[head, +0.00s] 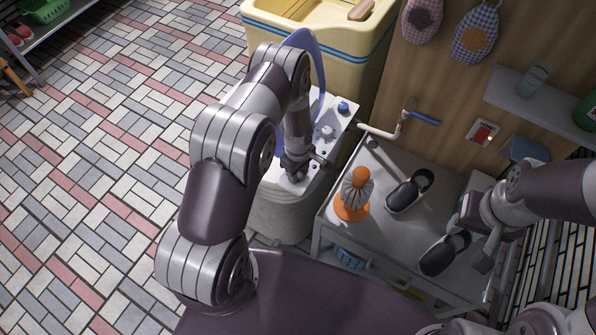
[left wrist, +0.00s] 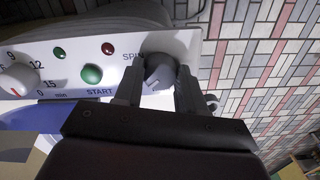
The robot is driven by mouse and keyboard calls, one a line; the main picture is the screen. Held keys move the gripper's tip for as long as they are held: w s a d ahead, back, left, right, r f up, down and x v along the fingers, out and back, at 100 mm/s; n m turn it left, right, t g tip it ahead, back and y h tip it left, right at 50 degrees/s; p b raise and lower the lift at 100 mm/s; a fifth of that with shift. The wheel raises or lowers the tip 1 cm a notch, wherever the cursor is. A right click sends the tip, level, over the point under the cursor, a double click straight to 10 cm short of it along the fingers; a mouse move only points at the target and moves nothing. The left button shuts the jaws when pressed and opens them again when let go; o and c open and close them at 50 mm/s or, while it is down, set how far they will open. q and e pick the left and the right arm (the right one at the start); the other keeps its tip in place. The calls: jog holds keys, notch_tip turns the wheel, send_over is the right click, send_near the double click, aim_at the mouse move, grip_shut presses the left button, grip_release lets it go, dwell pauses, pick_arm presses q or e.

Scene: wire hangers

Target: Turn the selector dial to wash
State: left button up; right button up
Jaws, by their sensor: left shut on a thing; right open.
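The selector dial (left wrist: 159,70) is a grey knob at the right end of the white control panel in the left wrist view. My left gripper (left wrist: 158,86) is shut on the dial, one finger on each side. In the head view my left gripper (head: 294,168) is at the near end of the machine's panel (head: 318,152), and it hides the dial there. My right gripper (head: 484,250) is open, above the right side of the grey bench.
A timer knob (left wrist: 18,80), a green START button (left wrist: 91,74) and two small lamps share the panel. The grey bench (head: 385,160) holds an orange-based brush (head: 353,195) and dark slippers (head: 408,190). A yellow tub (head: 330,45) stands behind.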

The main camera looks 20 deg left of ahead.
pick_arm(q)
jog(key=n+b, duration=0.1)
jog(key=n, duration=0.3)
jog(key=shift+n, duration=0.3)
jog(key=n+b, duration=0.1)
jog(key=n, duration=0.3)
jog(key=shift+w+n, duration=0.1)
jog(key=shift+n, duration=0.3)
jog(key=o, duration=1.1)
jog(key=shift+c, duration=0.2)
jog(key=shift+r, duration=0.15)
notch_tip(320, 180, up, 12)
jog(key=shift+r, duration=0.25)
